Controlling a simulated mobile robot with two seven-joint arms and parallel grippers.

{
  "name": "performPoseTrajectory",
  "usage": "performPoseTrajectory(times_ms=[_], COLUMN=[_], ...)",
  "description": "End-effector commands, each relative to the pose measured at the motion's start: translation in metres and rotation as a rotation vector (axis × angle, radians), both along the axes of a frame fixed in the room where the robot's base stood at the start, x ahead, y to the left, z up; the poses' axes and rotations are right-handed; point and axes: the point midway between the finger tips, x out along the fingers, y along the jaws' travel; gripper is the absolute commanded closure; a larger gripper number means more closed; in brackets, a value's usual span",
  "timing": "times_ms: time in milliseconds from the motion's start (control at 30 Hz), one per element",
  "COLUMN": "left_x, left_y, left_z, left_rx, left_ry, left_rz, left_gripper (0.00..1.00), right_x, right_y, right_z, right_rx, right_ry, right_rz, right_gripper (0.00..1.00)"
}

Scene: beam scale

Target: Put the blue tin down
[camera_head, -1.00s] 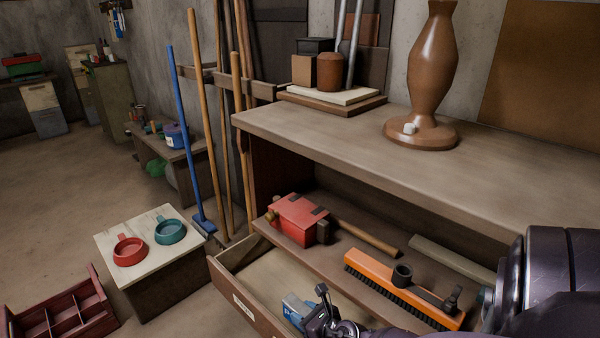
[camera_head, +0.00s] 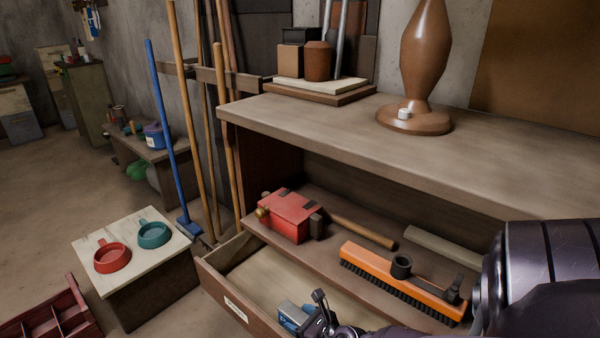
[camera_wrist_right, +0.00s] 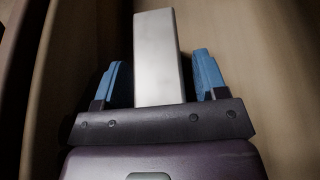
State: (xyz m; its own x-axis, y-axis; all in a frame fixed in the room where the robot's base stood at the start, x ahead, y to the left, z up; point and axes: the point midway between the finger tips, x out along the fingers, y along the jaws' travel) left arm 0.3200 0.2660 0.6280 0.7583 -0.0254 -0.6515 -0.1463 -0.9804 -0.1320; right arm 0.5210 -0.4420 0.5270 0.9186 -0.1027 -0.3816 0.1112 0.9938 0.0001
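In the right wrist view, a long pale grey block (camera_wrist_right: 158,60) lies between the blue fingers of my right gripper (camera_wrist_right: 162,80). A narrow gap shows between the block and the right-hand finger; the left-hand finger is very close to it. The fingers look open around the block. No blue face of it shows there, so I cannot confirm that it is the blue tin. In the head view my right gripper (camera_head: 318,318) is low inside the open drawer (camera_head: 240,312), with blue and grey parts beside it. My left gripper is out of view.
Above the drawer, a shelf holds a red box (camera_head: 290,215), a mallet-like wooden handle (camera_head: 362,235) and an orange brush (camera_head: 385,272). A low table (camera_head: 145,265) with red (camera_head: 112,258) and teal (camera_head: 153,235) dishes stands left. The drawer's left part is clear.

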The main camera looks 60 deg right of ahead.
Motion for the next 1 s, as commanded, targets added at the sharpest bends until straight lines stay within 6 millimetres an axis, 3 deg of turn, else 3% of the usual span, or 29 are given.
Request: performPoseTrajectory(times_ms=[333,1000], left_x=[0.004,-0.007], left_y=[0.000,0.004], left_z=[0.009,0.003], left_rx=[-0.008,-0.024], left_ry=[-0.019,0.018], left_rz=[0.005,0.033], left_gripper=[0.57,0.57], right_x=[0.002,-0.100], right_y=[0.000,0.011], right_z=[0.008,0.045], right_rx=[0.000,-0.002], right_ry=[-0.005,0.001], right_rz=[0.000,0.001], right_gripper=[0.34,0.34])
